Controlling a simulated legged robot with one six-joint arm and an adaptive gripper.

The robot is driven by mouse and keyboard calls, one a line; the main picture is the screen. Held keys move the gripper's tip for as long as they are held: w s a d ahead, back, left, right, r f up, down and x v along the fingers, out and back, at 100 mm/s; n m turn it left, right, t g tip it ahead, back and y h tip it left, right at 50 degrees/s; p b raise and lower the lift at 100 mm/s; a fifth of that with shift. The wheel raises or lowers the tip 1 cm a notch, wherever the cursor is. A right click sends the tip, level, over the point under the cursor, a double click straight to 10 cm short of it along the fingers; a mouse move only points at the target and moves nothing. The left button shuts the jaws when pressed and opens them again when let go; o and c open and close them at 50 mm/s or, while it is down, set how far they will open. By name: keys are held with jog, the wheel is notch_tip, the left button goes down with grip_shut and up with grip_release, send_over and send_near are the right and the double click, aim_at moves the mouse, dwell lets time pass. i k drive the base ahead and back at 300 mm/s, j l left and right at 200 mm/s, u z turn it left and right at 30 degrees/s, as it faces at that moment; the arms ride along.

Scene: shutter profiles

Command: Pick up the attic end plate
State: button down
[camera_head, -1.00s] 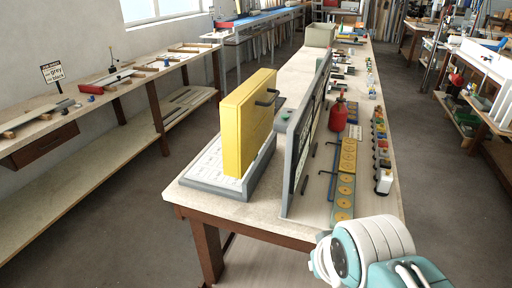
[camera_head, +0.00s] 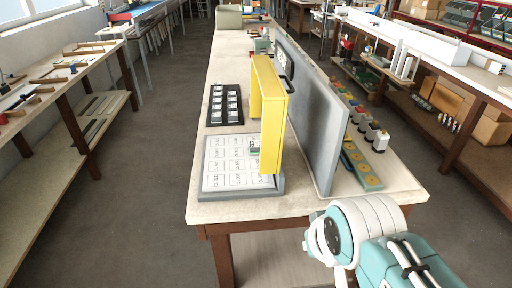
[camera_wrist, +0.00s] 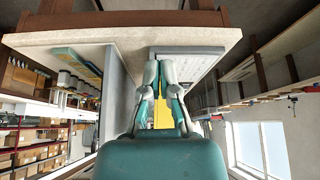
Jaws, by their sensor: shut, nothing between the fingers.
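I cannot single out the attic end plate by sight. A grey tray (camera_head: 222,180) with a grid of white labelled cells lies at the near end of the bench, and a small green piece (camera_head: 254,150) shows at its right side, partly behind the yellow upright panel (camera_head: 270,112). A black rack (camera_head: 216,104) with several pale labelled pieces lies behind the tray. My gripper (camera_wrist: 160,72) is shut and empty in the wrist view, near the bench end, with the tray edge (camera_wrist: 188,50) and yellow panel (camera_wrist: 162,116) beyond it. The head view shows my arm but not the fingers.
A tall grey board (camera_head: 316,120) stands upright right of the yellow panel. Right of it are a strip with yellow discs (camera_head: 360,165) and several small blocks (camera_head: 376,135). Bare bench top (camera_head: 228,208) shows in front of the tray. Side benches stand left and right.

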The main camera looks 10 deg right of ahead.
aim_at(254, 146)
jog(key=i+j+z, duration=0.15)
jog(key=j, duration=0.2)
jog(key=i+j+z, duration=0.1)
jog(key=j, duration=0.25)
jog(key=i+j+z, duration=0.25)
jog(key=i+j, duration=0.45)
jog(key=j, duration=0.1)
